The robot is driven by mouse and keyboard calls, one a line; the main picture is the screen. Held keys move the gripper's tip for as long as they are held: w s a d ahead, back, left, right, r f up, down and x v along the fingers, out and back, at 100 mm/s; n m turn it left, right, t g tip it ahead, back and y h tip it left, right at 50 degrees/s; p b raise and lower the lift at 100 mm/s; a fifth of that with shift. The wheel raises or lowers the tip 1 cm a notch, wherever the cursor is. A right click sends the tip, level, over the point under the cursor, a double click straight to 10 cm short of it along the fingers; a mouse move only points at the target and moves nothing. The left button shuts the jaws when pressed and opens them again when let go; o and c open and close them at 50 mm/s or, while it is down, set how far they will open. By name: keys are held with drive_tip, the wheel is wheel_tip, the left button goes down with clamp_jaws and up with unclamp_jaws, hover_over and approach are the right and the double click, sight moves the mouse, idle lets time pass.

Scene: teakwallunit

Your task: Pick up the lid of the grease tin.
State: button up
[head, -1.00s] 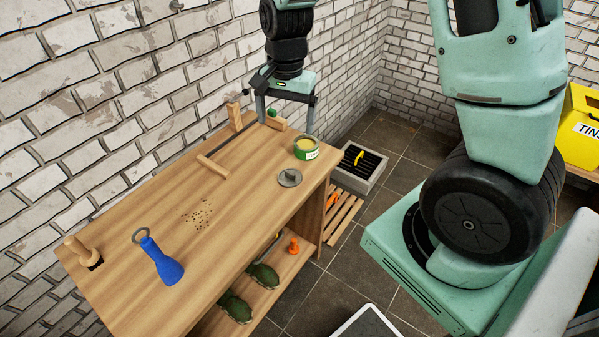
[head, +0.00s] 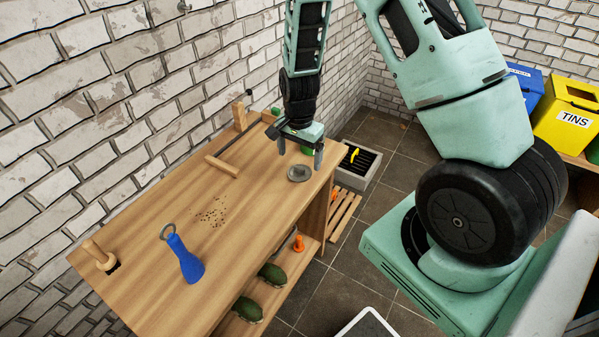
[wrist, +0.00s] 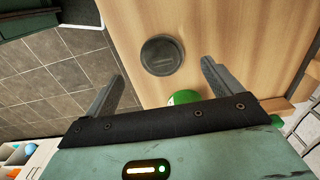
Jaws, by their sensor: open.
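The lid, a round grey disc with a small raised middle, lies flat on the wooden bench (head: 165,235) near its right edge (head: 299,174). In the wrist view the lid (wrist: 162,55) lies just beyond and between my fingertips. My gripper (head: 300,155) is open and empty, pointing down above the bench, a little behind and above the lid, apart from it. In the wrist view both fingers of my gripper (wrist: 162,74) show. The green grease tin (wrist: 183,97) is mostly hidden behind my gripper in both views.
A T-shaped wooden piece (head: 221,165), dark specks and a blue tool (head: 184,257) are on the bench, left of the lid. A grey crate (head: 357,165) stands beyond the bench's right edge.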

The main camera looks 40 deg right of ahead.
sight(299, 168)
drive_tip(key=f, duration=0.5)
drive_tip(key=shift+w+d, duration=0.15)
drive_tip(key=shift+w, duration=0.05)
drive_tip(key=shift+c, duration=0.3)
drive_tip(key=c, duration=1)
